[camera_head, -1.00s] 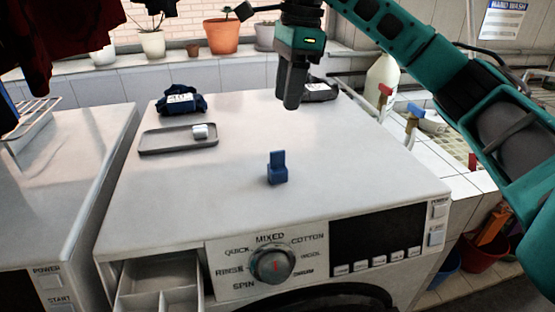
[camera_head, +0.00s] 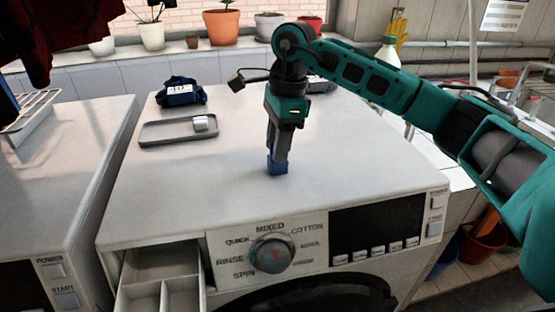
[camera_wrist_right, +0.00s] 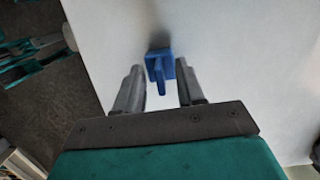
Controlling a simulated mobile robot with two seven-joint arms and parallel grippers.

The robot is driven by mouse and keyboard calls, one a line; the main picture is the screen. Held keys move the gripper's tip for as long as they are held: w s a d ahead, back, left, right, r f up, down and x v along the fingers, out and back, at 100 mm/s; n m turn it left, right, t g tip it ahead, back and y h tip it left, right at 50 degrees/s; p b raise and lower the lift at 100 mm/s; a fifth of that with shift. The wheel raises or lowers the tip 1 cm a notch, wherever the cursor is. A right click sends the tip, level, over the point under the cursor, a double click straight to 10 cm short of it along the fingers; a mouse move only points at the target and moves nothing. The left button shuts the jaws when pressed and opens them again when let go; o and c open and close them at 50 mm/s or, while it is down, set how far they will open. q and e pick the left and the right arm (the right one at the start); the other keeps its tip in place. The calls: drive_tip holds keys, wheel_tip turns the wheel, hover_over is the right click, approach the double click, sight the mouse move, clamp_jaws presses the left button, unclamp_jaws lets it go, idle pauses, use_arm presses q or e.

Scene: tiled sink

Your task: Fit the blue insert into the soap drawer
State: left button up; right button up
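The blue insert (camera_head: 277,166) stands on top of the washing machine, a small block with a raised upright tab. My right gripper (camera_head: 278,152) is lowered over it and hides its upper part in the head view. In the right wrist view the insert (camera_wrist_right: 159,68) lies between and just beyond the two fingertips (camera_wrist_right: 160,82), with gaps on both sides, so the gripper is open. The soap drawer (camera_head: 160,283) is pulled out at the machine's front left, with its compartments showing. My left gripper is not in view.
The machine top between the insert and the front edge is clear.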

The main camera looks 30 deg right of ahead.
drive_tip(key=shift+c, duration=0.4)
clamp_jaws()
